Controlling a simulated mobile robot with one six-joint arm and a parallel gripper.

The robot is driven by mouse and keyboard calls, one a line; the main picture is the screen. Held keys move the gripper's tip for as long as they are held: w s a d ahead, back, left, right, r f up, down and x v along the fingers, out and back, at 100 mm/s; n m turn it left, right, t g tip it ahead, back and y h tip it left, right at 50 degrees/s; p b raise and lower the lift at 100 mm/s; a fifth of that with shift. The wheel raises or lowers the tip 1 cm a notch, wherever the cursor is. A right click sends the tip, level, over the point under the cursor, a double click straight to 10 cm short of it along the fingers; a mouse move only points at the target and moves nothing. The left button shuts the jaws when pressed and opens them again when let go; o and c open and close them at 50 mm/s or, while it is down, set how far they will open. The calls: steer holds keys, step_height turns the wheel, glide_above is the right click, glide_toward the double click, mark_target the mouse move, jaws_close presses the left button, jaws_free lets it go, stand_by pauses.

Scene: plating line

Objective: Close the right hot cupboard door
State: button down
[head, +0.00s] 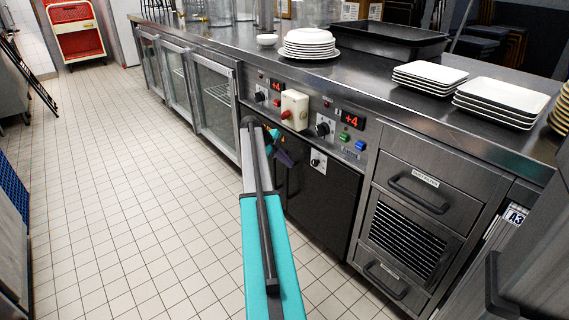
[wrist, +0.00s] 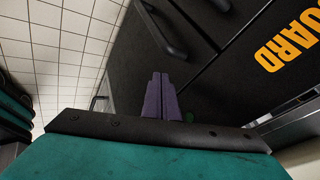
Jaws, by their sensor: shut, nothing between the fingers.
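The right hot cupboard door (head: 330,205) is a black panel below the control panel in the head view. It looks about flush with the cupboard front, but my arm hides its left side, so I cannot tell if it is fully closed. My gripper (head: 286,158) is in front of the black doors, close to their upper part. In the wrist view my gripper's purple fingers (wrist: 161,96) are shut and empty. A black bar handle (wrist: 160,30) on a dark panel lies just beyond the fingertips; contact cannot be made out.
The control panel (head: 315,118) has knobs, buttons and red displays. Drawers (head: 415,190) stand to the right and glass-door cabinets (head: 213,98) to the left. Plates (head: 308,42) and white trays (head: 497,103) stand on the counter. The tiled floor (head: 130,190) on the left is clear.

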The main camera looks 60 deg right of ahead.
steer(key=shift+a, duration=0.15)
steer(key=w+a+f+p+v, duration=0.1)
steer(key=v, duration=1.1)
steer(key=shift+w+a+f+p, duration=0.2)
steer(key=shift+f+p, duration=0.05)
steer(key=shift+p, duration=0.15)
